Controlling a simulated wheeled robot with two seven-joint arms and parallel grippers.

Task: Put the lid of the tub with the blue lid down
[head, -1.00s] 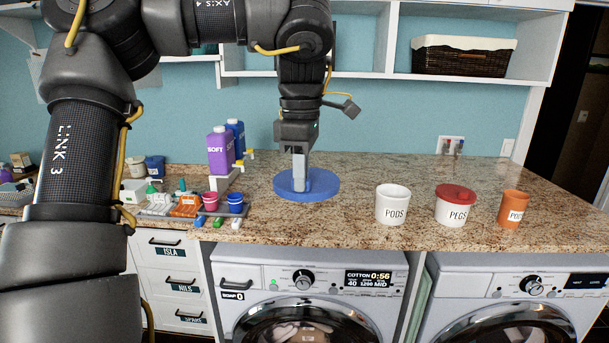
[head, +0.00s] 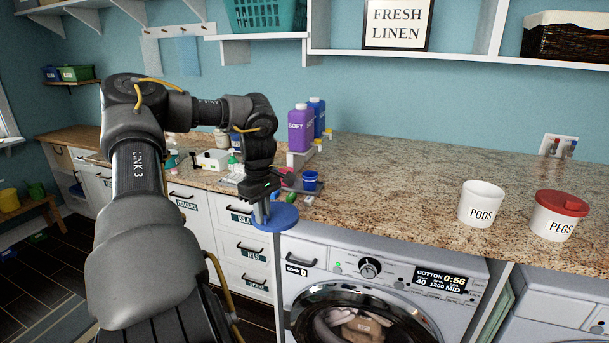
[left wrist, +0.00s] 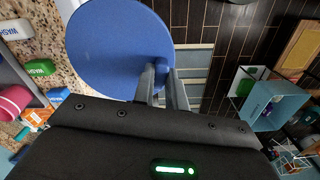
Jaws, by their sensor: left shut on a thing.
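My left gripper (head: 262,210) is shut on the knob of a round blue lid (head: 284,219). The lid is held out at the counter's front edge, left of the washer. In the left wrist view the lid (left wrist: 110,50) spreads out beyond the fingers (left wrist: 162,88), with the counter at one side and the dark floor at the other. The white tub marked PODS (head: 481,206) stands open on the counter, well to the right of the lid. My right gripper is not in view.
A white PEGS tub (head: 553,222) with a red lid stands right of the PODS tub. Purple (head: 300,131) and blue bottles stand at the back. Small cups and pegs crowd the counter near my gripper. The counter (head: 390,185) between bottles and PODS is clear.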

